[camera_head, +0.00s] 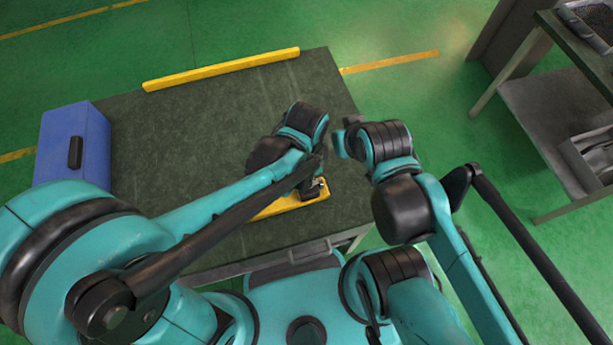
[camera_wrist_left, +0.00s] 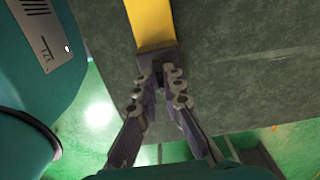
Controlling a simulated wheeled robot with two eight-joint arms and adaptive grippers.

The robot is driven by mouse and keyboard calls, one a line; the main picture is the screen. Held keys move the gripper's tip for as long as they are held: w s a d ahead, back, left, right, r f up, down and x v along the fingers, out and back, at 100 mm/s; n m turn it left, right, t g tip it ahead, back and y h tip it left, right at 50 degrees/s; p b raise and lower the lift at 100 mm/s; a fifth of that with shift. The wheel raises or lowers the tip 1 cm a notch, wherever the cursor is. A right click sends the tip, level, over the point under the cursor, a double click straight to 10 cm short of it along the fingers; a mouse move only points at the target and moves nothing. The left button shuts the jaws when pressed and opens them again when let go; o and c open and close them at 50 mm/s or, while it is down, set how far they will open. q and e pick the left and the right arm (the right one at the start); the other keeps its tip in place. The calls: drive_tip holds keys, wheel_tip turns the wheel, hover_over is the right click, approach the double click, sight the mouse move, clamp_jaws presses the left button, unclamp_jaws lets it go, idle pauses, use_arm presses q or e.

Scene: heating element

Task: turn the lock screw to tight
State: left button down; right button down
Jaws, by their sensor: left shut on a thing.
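A yellow bar (camera_head: 285,207) lies near the front edge of the dark table; it also shows in the left wrist view (camera_wrist_left: 150,20). A dark block (camera_wrist_left: 156,48) is at its end. My left gripper (camera_head: 314,188) is over that end. In the left wrist view, its fingertips (camera_wrist_left: 159,80) close on a small dark part at the block, which I take for the lock screw. The fingers mostly cover it, and how tight it is cannot be seen. My right arm is raised at the table's right side; its fingers are not visible.
A blue box (camera_head: 62,143) with a dark handle stands at the table's left. A yellow strip (camera_head: 222,70) runs along the far edge. The tabletop (camera_head: 190,140) between is clear. A separate grey bench (camera_head: 545,110) with trays stands to the right.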

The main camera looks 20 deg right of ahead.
idle(0.3)
use_arm(q)
drive_tip(key=c, duration=1.6)
unclamp_jaws()
drive_tip(key=shift+c, duration=0.2)
